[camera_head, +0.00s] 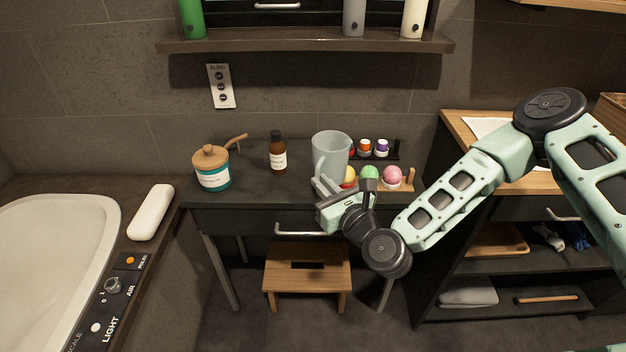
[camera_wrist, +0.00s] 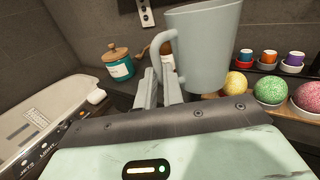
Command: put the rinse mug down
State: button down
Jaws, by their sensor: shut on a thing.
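The rinse mug (camera_head: 331,152) is a pale grey-blue mug with a handle on its left side. It is upright over the dark vanity top (camera_head: 255,190), in front of the wall. My gripper (camera_head: 318,186) is shut on the mug's handle, as the wrist view also shows, with the fingers (camera_wrist: 160,88) at the handle and the mug body (camera_wrist: 208,50) to their right. In the wrist view the mug looks slightly tilted. I cannot tell whether its base touches the top, because my gripper hides part of it in the head view.
Bath bombs (camera_head: 392,175) on a wooden tray and small colored pots (camera_head: 365,146) on a dark rack stand right of the mug. A brown bottle (camera_head: 277,153) and a teal jar (camera_head: 212,170) stand to the left.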

jog(key=s+d+f+m+h, duration=0.2)
jog(key=d+f+h, duration=0.1)
jog(key=d, duration=0.6)
jog(key=s+d+f+m+t+h, duration=0.1)
jog(key=d+f, duration=0.4)
jog(key=d, duration=0.5)
jog(key=s+d+f+m+t+h, duration=0.1)
jog(key=s+d+f+m+h, duration=0.2)
jog(key=d, duration=0.7)
jog(key=shift+s+f+h, duration=0.7)
jog(key=shift+s+h, duration=0.2)
jog(key=shift+s, duration=0.3)
jog(key=shift+a, duration=0.1)
